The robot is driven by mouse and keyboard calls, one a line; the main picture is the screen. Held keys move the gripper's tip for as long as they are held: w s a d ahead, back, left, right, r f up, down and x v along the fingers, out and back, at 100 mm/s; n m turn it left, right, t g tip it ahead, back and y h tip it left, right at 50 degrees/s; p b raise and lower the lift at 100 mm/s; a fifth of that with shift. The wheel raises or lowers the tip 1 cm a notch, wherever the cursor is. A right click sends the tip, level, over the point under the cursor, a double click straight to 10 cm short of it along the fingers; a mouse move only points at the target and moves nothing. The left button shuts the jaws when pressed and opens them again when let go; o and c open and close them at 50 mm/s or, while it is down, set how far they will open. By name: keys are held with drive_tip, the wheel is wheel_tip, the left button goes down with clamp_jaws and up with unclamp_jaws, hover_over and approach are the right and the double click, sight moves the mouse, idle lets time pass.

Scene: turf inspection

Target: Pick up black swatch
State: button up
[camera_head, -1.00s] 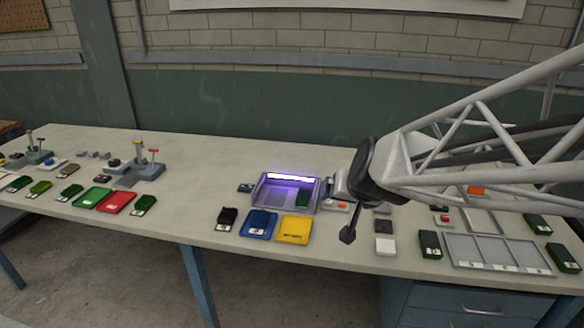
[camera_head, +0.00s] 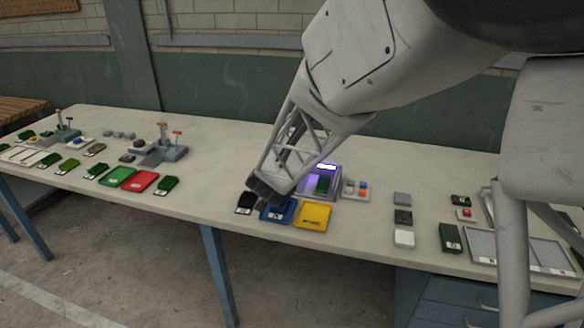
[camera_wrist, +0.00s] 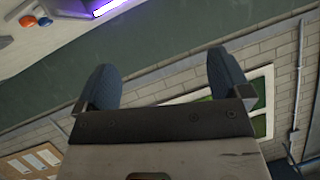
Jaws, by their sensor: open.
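Two black pieces fit the name. One dark square (camera_head: 403,216) lies flat between a grey square (camera_head: 402,199) and a white square (camera_head: 404,238), right of the yellow tray. The other is a black piece with a white label (camera_head: 244,203), left of the blue tray. My gripper (camera_head: 266,192) is at the blue tray, just right of the labelled piece; its fingers are hard to make out there. In the wrist view my gripper (camera_wrist: 163,80) is open and empty, its two blue-grey fingers wide apart. Neither black piece shows in the wrist view.
A blue tray (camera_head: 285,216) and a yellow tray (camera_head: 313,215) lie near the front edge. A purple-lit box (camera_head: 322,180) stands behind them. Red (camera_head: 140,181) and green (camera_head: 117,177) trays lie left.

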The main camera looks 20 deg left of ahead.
drive_tip(key=s+a+f+t+h, duration=0.1)
drive_tip(key=a+f+t+h, duration=0.1)
drive_tip(key=a+f, duration=0.7)
drive_tip(key=m+h, duration=0.1)
drive_tip(key=h, duration=0.2)
approach(244, 202)
drive_tip(key=shift+w+d+f+t, duration=0.15)
drive_tip(key=shift+w+t, duration=0.05)
drive_tip(key=shift+w, duration=0.4)
drive_tip(key=shift+w+d+f+t, duration=0.1)
drive_tip(key=shift+w+d+t, duration=0.1)
drive_tip(key=shift+w, duration=0.4)
drive_tip(key=shift+s+a+f, duration=0.3)
drive_tip(key=shift+f, duration=0.05)
drive_tip(key=shift+x, duration=1.3)
drive_tip(key=shift+x, duration=2.6)
drive_tip(key=shift+d, duration=0.1)
